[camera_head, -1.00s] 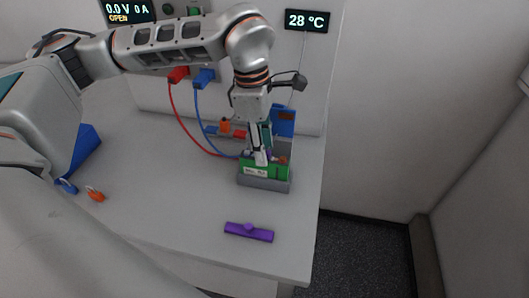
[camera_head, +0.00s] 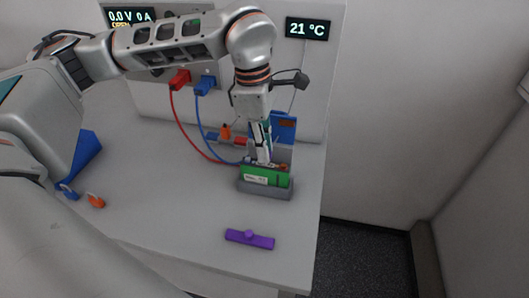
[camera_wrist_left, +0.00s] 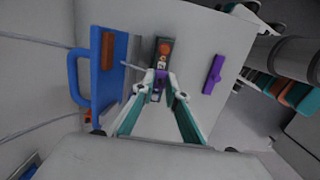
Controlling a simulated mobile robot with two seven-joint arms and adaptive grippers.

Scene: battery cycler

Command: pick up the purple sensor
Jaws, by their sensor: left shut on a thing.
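My left gripper (camera_head: 263,158) points down at the grey holder (camera_head: 264,192) with the green battery (camera_head: 264,176). In the left wrist view its fingertips (camera_wrist_left: 159,90) are shut on a small purple piece, the purple sensor (camera_wrist_left: 157,96). The fingers mostly hide the sensor, and the head view does not show it clearly. A thin grey lead (camera_wrist_left: 130,65) runs toward the fingertips. I cannot tell whether the sensor touches the battery or holder. A separate purple bar with a round knob (camera_head: 249,239) lies on the table in front. My right gripper is not in view.
A blue handled piece (camera_head: 284,126) stands behind the holder. Red and blue cables (camera_head: 181,115) run from the cycler panel down to the holder area. A display (camera_head: 307,28) reads 21 °C.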

